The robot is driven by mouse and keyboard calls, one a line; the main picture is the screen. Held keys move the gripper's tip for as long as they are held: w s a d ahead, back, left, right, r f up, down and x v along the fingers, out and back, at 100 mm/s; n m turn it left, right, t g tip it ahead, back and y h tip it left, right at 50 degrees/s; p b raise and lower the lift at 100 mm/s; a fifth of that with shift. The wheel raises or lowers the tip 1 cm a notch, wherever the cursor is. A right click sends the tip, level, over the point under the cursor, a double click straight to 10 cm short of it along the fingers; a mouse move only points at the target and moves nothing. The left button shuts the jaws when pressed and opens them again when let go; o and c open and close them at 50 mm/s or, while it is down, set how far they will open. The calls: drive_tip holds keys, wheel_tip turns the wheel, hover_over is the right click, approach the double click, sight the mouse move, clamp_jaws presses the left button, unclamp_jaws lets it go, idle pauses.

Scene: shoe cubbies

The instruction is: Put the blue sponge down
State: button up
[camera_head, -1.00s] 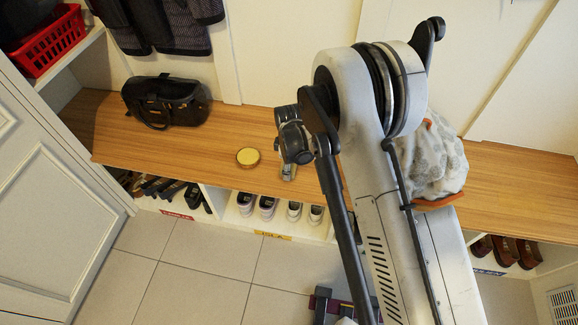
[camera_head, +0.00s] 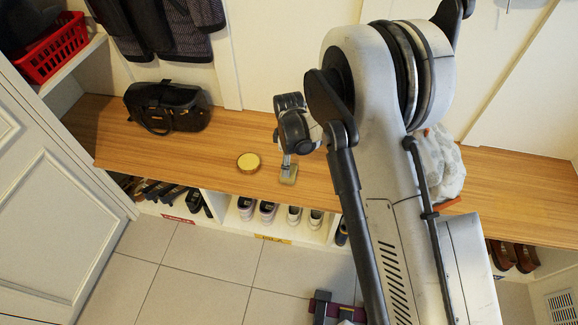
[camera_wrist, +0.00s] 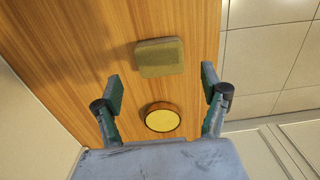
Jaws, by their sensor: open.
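A small olive-grey block (camera_wrist: 160,58), sponge-like in shape, lies flat on the wooden bench; I see no plainly blue sponge. The block also shows in the head view (camera_head: 288,179), just below my gripper. My gripper (camera_wrist: 162,90) is open and empty above the bench, its two fingers wide apart. In the wrist view the block lies beyond the fingertips, apart from both. In the head view my arm hides much of the gripper.
A round yellow-topped tin (camera_head: 248,161) sits left of the block. A black handbag (camera_head: 166,106) stands farther left on the bench (camera_head: 110,135). A pale patterned bag (camera_head: 446,165) is right, partly behind my arm. Shoes (camera_head: 267,211) fill cubbies below.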

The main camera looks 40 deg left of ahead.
wheel_tip(320, 180, up, 5)
drive_tip(key=shift+r+p, duration=0.15)
drive_tip(key=shift+p, duration=0.25)
drive_tip(key=w+d+r+m+t+y, duration=0.1)
drive_tip(key=w+d+r+m, duration=0.3)
drive_tip(key=d+r, duration=1)
drive_tip(key=w+d+r+m+t, duration=0.2)
drive_tip(key=d+r+m, duration=0.4)
drive_tip(key=d+r, duration=0.75)
drive_tip(key=s+d+r+m+t, duration=0.1)
drive_tip(key=s+d+r+m, duration=0.2)
drive_tip(key=d, duration=0.5)
drive_tip(key=s+d+r+m+t, duration=0.1)
drive_tip(key=s+d+r+m, duration=0.25)
drive_tip(key=d, duration=0.45)
drive_tip(key=s+d+m+t+h, duration=0.1)
drive_tip(key=s+d+m, duration=0.5)
drive_tip(key=s+d, duration=0.6)
drive_tip(key=shift+d+f+t, duration=0.35)
drive_tip(key=shift+d+t, duration=0.05)
drive_tip(key=shift+t, duration=0.2)
